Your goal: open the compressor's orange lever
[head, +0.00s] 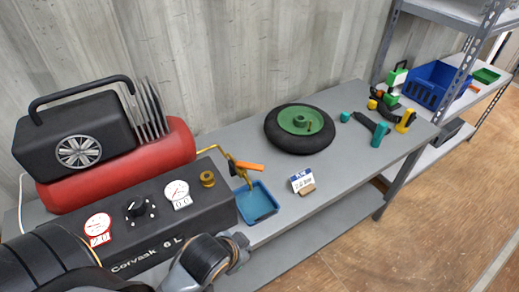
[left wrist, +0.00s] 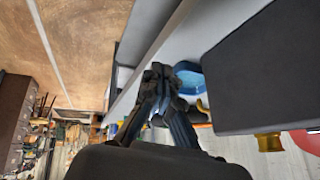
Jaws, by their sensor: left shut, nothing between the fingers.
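The compressor has a red tank (head: 168,153) and a black front panel (head: 150,230) with two gauges. A bent yellow pipe (head: 221,151) comes out of its right side. The orange lever (head: 250,166) sits on this pipe and points right, roughly level, above a blue tray (head: 258,203). My left gripper (head: 241,247) is shut and empty at the panel's lower right corner, in front of the tray and apart from the lever. In the left wrist view its shut fingers (left wrist: 160,70) are near the blue tray (left wrist: 188,76). The lever is mostly hidden there.
A brass knob (head: 207,179) stands on the panel. The grey bench (head: 330,175) has free room around the card. Metal shelving (head: 440,15) stands at the right.

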